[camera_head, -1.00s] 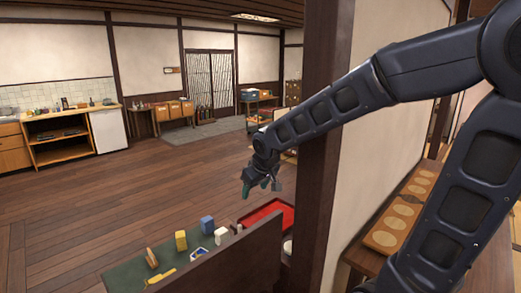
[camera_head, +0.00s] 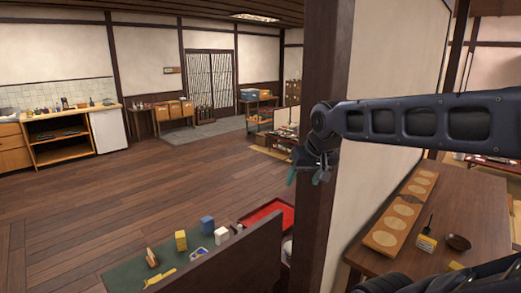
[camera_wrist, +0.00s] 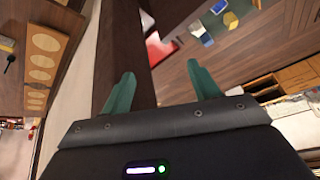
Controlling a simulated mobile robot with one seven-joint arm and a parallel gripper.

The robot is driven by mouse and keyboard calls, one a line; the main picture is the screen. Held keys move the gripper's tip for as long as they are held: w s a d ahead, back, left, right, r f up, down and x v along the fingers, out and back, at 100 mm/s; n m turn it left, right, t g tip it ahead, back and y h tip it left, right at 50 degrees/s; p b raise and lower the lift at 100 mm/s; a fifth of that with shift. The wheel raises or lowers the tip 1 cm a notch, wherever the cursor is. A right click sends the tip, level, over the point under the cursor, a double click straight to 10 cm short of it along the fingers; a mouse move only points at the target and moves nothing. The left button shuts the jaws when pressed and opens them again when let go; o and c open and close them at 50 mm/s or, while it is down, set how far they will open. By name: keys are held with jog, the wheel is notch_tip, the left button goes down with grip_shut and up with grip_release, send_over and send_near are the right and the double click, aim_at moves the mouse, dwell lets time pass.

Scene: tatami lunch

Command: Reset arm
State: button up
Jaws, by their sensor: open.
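My gripper (camera_head: 306,172) hangs in front of the dark wooden post in the head view, with its fingers pointing down. In the wrist view its two green fingers (camera_wrist: 160,88) are spread apart with nothing between them. My arm reaches in from the right edge, nearly level. No object is held.
A dark post (camera_head: 317,230) and white wall (camera_head: 385,165) stand close to my arm. At right is a wooden table (camera_head: 460,215) with a board of round discs (camera_head: 400,222). Below lie a green mat (camera_head: 122,276), several small blocks and a red tray (camera_head: 270,211). The wooden floor beyond is open.

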jog(key=d+f+m+h, duration=0.2)
jog(key=d+f, duration=0.1)
jog(key=d, duration=1.3)
jog(key=shift+s, duration=0.35)
